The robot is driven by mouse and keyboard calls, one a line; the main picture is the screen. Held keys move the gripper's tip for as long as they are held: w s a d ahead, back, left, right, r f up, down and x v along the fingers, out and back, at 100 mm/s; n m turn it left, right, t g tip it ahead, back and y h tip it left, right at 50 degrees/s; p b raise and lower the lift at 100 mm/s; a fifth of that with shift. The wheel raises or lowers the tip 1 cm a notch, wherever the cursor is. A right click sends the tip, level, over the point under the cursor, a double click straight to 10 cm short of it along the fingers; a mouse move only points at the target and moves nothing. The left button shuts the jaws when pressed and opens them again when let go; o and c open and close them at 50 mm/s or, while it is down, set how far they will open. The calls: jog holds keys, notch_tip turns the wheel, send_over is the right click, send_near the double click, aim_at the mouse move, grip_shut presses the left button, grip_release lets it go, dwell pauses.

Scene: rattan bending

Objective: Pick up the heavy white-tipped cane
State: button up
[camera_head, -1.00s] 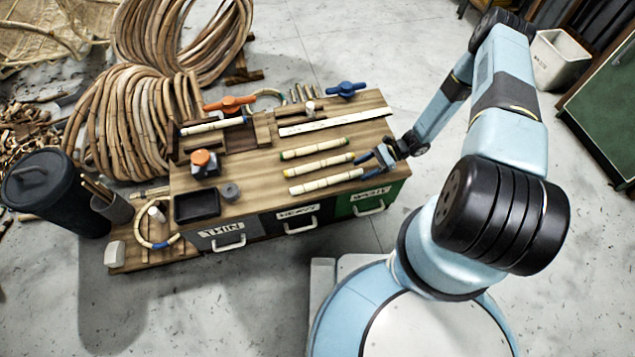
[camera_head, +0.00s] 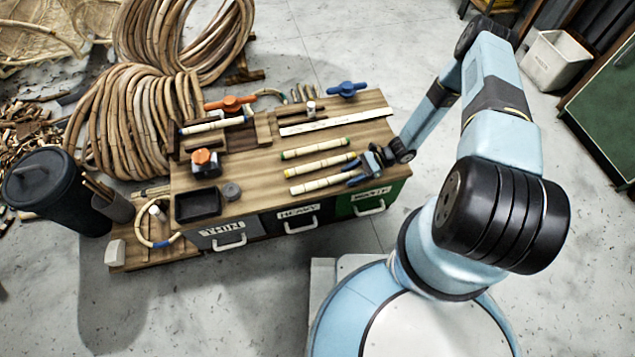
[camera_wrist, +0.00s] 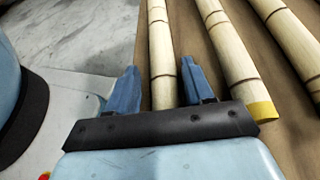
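Three pale canes lie side by side on the bench. The nearest, with plain pale ends (camera_head: 318,185), matches the white-tipped cane; it also shows in the wrist view (camera_wrist: 161,45). The yellow-tipped cane (camera_head: 318,166) lies beyond it, and its yellow end shows in the wrist view (camera_wrist: 262,110). The green-tipped cane (camera_head: 315,148) is farthest. My gripper (camera_head: 353,174) is at the right end of the nearest cane. In the wrist view my gripper (camera_wrist: 160,75) is open, its blue fingers on either side of that cane, with gaps visible. Their height relative to the cane is unclear.
The bench (camera_head: 250,185) has a grey THIN drawer (camera_head: 225,232), a HEAVY drawer (camera_head: 300,218) and a green drawer (camera_head: 370,197). A ruler (camera_head: 335,122), a black tray (camera_head: 198,204) and an orange-topped device (camera_head: 205,160) are on top. The yellow-tipped cane is close to one finger.

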jog(key=c, duration=0.8)
jog(key=shift+r, duration=0.1)
jog(key=shift+c, duration=0.2)
